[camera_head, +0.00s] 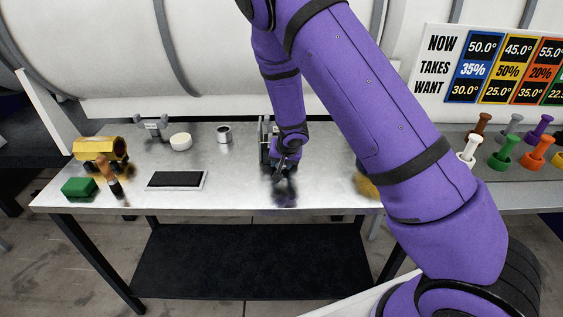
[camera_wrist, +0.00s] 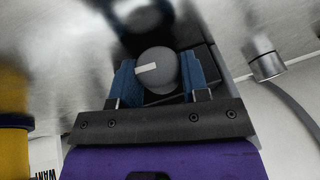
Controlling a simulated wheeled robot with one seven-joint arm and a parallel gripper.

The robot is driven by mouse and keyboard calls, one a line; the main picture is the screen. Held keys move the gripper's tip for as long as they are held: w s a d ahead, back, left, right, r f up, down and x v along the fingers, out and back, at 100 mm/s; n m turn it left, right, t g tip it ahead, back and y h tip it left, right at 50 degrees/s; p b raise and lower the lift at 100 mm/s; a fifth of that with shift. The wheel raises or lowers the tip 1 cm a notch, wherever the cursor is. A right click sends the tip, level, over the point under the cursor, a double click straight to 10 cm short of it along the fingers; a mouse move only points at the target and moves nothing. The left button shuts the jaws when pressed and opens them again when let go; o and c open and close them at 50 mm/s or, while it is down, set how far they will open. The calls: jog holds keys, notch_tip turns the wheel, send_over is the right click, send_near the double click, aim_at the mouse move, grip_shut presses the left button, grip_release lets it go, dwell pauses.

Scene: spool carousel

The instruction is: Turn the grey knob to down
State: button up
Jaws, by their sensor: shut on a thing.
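The grey knob (camera_wrist: 161,69) is round with a pale pointer mark. In the wrist view the mark reaches from near its middle toward the left edge of the picture. My gripper (camera_wrist: 158,82) has its two blue fingers on either side of the knob and is shut on it. In the head view my gripper (camera_head: 288,160) is at the dark device on the middle of the table. The knob itself cannot be made out there, as my gripper and arm cover it.
The metal table (camera_head: 235,190) also holds a black pad (camera_head: 178,180), a green block (camera_head: 78,187), a yellow cylinder on a stand (camera_head: 95,149), a white roll (camera_head: 181,142) and a small can (camera_head: 224,134). Coloured spools stand on the right. My arm hides the table's right part.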

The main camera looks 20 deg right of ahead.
jog(key=shift+a+n+g+h, duration=0.15)
jog(key=shift+n+g+h, duration=0.4)
jog(key=shift+h, duration=1.35)
jog(key=o, duration=0.6)
jog(key=shift+o, duration=0.2)
jog(key=v, duration=1)
jog(key=shift+r, duration=0.4)
jog(key=shift+o, duration=0.2)
jog(key=shift+a, duration=0.1)
